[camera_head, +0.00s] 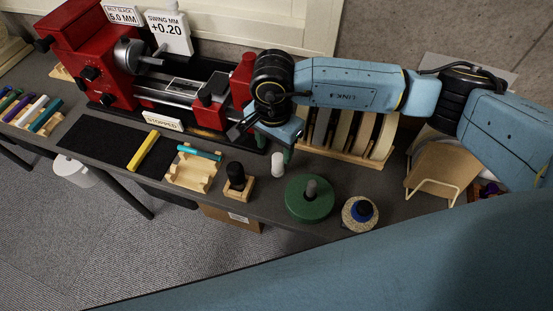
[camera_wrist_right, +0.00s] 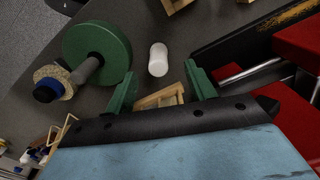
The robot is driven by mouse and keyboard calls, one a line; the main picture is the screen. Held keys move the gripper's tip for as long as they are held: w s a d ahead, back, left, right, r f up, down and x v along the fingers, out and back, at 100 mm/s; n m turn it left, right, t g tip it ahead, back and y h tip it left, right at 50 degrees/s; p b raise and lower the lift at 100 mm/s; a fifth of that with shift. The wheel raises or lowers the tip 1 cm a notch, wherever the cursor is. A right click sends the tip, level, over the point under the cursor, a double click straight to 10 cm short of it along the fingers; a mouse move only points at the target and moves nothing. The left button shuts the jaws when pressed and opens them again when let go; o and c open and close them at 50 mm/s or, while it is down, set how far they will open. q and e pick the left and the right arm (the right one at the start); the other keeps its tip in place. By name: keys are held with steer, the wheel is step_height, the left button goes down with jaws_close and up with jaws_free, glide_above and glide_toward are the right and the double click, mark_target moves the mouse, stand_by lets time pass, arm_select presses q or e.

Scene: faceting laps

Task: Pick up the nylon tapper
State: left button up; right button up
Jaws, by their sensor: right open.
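The nylon tapper, a small white cylinder with rounded ends (camera_head: 278,165), is on the dark bench between the black-topped wooden stand and the green disc. In the right wrist view the tapper (camera_wrist_right: 158,60) shows just ahead of the fingertips, roughly centred between them. My right gripper (camera_head: 275,143) is above the bench, behind the tapper in the head view. Its green fingers are spread wide and empty (camera_wrist_right: 161,80), apart from the tapper. My left gripper is not in view.
The green disc with a grey post (camera_head: 308,200) stands to the right. A cork-coloured disc with a blue knob (camera_head: 360,214) is near the bench edge. A wooden stand with a black cylinder (camera_head: 238,186) is to the left. A rack of discs (camera_head: 350,140) and red lathe (camera_head: 85,50) stand behind.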

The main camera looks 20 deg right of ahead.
mark_target(275, 158)
step_height(275, 158, down, 3)
steer(key=shift+s+r, duration=0.1)
steer(key=shift+r, duration=0.05)
steer(key=shift+d+f, duration=0.1)
steer(key=shift+f, duration=0.6)
steer(key=f, duration=0.3)
steer(key=shift+d+f+b, duration=0.3)
steer(key=shift+d+b, duration=0.05)
steer(key=shift+d, duration=0.05)
steer(key=shift+f, duration=0.35)
steer(key=shift+c, duration=1.8)
steer(key=c, duration=0.7)
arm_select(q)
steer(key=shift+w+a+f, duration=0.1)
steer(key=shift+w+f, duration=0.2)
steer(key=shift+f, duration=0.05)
arm_select(e)
steer(key=shift+w+r, duration=0.15)
steer(key=shift+w, duration=0.05)
